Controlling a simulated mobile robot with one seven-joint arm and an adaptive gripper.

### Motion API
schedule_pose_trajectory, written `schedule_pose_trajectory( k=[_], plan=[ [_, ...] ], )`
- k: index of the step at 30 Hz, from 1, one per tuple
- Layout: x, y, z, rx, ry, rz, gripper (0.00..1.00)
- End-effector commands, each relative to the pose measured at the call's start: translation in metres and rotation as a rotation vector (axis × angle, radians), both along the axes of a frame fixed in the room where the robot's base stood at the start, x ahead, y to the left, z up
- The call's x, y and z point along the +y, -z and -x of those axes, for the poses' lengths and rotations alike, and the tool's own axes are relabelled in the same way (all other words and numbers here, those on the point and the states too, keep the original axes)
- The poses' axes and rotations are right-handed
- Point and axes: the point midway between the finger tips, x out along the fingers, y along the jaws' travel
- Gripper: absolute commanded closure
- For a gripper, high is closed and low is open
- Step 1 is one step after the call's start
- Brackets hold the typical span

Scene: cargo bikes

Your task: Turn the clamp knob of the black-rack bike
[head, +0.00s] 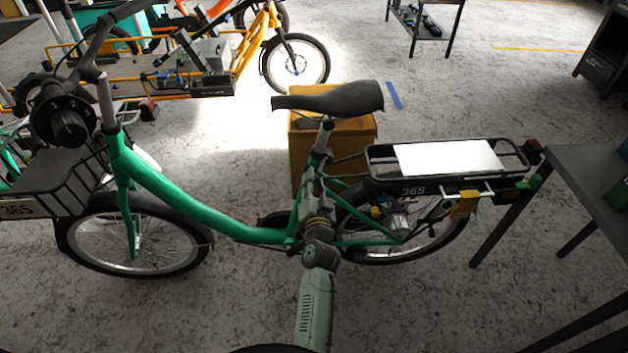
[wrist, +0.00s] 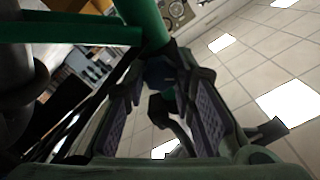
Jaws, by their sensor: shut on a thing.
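The green bike (head: 175,203) with the black rear rack (head: 447,184) stands side-on in the head view. Its black saddle (head: 335,99) sits on a seat post (head: 325,135) above the green frame. My gripper (head: 315,172) is at the seat tube, just below the saddle; its fingertips are hard to make out there. In the wrist view my gripper (wrist: 166,82) has a finger on each side of a dark clamp knob (wrist: 160,72) next to a green tube (wrist: 148,25) and is shut on it. The knob is partly hidden by the fingers and cannot be made out in the head view.
A brown box (head: 350,135) stands behind the bike. A grey table (head: 590,180) is close to the rack's right end. An orange cargo bike (head: 262,45) and other bikes stand at the back left. Open floor lies in front of the bike.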

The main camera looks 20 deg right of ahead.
Motion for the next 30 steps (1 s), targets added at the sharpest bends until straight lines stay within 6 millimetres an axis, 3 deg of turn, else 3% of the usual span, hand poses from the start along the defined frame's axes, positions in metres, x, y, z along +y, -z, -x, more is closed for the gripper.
schedule_pose_trajectory(
  k=[12, 30],
  plan=[
    [-0.0004, -0.0017, -0.0006, -0.068, 0.0, -0.225, 1.0],
    [-0.0006, -0.0017, -0.0007, -0.082, 0.0, -0.272, 1.0]
  ],
)
